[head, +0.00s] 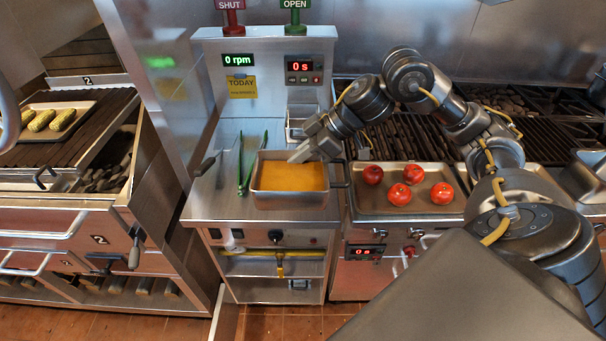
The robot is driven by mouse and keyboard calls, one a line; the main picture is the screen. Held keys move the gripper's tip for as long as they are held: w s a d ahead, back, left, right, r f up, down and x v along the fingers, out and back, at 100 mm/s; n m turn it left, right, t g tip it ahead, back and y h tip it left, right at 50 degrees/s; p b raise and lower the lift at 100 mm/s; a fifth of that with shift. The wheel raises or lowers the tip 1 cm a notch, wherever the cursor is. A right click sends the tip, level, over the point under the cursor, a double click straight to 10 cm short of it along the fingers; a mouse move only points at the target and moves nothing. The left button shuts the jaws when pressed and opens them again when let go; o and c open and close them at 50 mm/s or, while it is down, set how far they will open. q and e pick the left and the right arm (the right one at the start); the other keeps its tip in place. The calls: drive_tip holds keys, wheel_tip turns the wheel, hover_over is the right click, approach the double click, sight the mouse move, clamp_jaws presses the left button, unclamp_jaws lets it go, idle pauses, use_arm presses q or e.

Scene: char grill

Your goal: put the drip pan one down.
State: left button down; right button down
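A rectangular metal pan (265,203), which looks like the drip pan, holds an orange-yellow layer. It is at the middle counter (210,208), near its right front side, and looks level. Whether its base touches the counter is hard to tell. My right gripper (298,154) reaches in from the right, with its fingertips at the pan's far rim. The fingers overlap that rim, so their opening and any grip on it cannot be made out. My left gripper is not in view.
Green tongs (246,170) and a dark-handled spatula (207,164) lie left of the pan. A tray (373,208) with several tomatoes is close on the right, before the grill grates (420,140). A corn tray (77,131) sits at far left. The counter's left front is clear.

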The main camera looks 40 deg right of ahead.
drive_tip(key=w+d+f+p, duration=0.1)
drive_tip(key=w+d+f, duration=0.3)
drive_tip(key=w+d+f+p, duration=0.1)
drive_tip(key=w+d+f, duration=0.3)
drive_tip(key=d, duration=0.1)
drive_tip(key=shift+w+d+f+p, duration=0.25)
drive_tip(key=shift+w+f+p, duration=0.05)
drive_tip(key=shift+f, duration=0.05)
drive_tip(key=shift+w+d+f, duration=0.2)
drive_tip(key=shift+d+f, duration=0.05)
drive_tip(key=shift+f, duration=0.15)
wheel_tip(320, 180, down, 3)
drive_tip(key=shift+f+p, duration=0.15)
drive_tip(key=shift+p, duration=0.15)
